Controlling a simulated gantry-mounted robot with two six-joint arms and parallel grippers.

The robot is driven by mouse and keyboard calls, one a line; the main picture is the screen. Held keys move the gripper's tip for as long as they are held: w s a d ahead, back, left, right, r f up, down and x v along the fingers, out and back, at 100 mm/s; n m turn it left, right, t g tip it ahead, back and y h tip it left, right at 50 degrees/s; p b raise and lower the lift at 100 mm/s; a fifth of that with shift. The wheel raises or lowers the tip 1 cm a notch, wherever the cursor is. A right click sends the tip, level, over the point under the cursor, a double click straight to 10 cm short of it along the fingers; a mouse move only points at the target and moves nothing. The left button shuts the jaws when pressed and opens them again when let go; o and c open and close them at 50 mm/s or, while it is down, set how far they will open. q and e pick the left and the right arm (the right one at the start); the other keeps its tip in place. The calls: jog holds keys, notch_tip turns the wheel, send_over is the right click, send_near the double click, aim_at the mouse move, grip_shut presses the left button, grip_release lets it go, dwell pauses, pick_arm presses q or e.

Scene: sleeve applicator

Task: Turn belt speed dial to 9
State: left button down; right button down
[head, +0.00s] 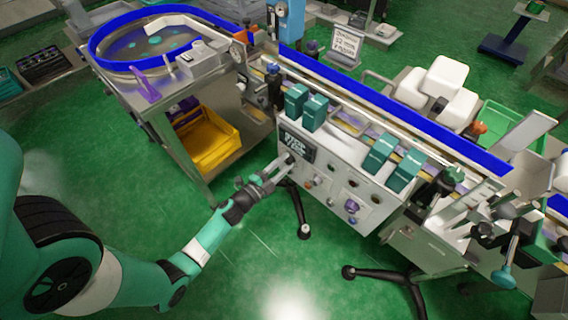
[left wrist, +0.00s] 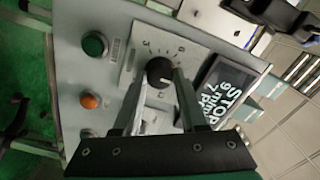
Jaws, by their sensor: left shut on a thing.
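The belt speed dial (left wrist: 160,72) is a black round knob with a white pointer mark, on a pale square scale plate (left wrist: 135,70) on the machine's front panel. My left gripper (left wrist: 160,84) has its two fingers on either side of the knob, shut on it. In the head view my left gripper (head: 284,164) reaches the upper left of the control panel (head: 325,178), and its fingers hide the dial there. My right gripper is not in view.
A dark display (left wrist: 229,88) with white text sits beside the dial. A green button (left wrist: 95,44) and an orange button (left wrist: 90,101) are on the other side. A steel table with a yellow bin (head: 211,142) stands left of the machine. Green floor is open in front.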

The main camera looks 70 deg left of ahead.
pick_arm(q)
jog(key=shift+c, duration=2.2)
grip_release()
jog(key=p+v, duration=0.3)
jog(key=v, duration=0.8)
jog(key=shift+s+d, duration=0.2)
jog(key=shift+s, duration=0.15)
